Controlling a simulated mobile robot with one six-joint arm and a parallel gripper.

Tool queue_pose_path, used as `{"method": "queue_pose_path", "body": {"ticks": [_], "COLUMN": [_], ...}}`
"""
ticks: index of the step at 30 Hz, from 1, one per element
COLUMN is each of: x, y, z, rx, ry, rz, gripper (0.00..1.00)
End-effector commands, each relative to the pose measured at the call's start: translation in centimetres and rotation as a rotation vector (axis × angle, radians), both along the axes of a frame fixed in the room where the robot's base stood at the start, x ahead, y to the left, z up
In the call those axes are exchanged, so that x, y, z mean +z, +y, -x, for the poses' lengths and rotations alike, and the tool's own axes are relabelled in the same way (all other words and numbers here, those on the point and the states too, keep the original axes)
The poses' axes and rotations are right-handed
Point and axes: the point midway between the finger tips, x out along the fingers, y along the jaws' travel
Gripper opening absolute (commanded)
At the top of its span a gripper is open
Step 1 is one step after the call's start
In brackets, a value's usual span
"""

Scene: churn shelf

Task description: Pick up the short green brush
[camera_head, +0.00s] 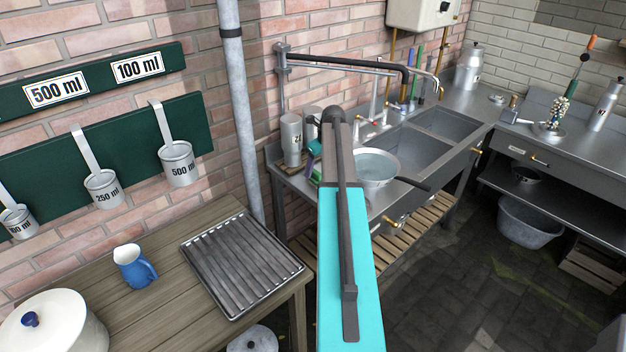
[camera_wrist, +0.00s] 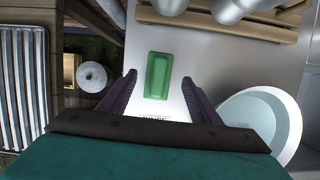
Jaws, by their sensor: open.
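The short green brush (camera_wrist: 158,76) lies on a pale metal surface in the wrist view, seen from above as a small green block. Its bristles cannot be made out. My gripper (camera_wrist: 159,80) is open, with one dark finger to each side of the brush and a gap on both sides. The fingers do not appear to touch it; the height between them cannot be told. In the head view my teal arm hides most of that spot, and only a little green (camera_head: 315,174) shows beside it on the sink counter.
A white basin (camera_wrist: 262,125) stands close on the right; it also shows in the head view (camera_head: 375,168). Grey cylinders (camera_head: 291,140) stand at the back of the counter by the brick wall. Partly covered lettering (camera_wrist: 155,118) is below the brush. A ribbed tray (camera_head: 240,264) lies on the wooden table.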

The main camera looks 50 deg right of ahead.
Motion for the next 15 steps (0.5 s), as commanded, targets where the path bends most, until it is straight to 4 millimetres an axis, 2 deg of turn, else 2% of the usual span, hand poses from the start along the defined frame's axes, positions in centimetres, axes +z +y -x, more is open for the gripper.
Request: {"method": "queue_pose_path", "body": {"ticks": [9,15], "x": [-2.8,-3.8], "y": [0.2,0.1], "z": [-0.8,-1.1], "rx": [0.001,0.000], "ry": [0.002,0.000], "rz": [-0.002,0.000], "gripper": [0.58,0.58]}}
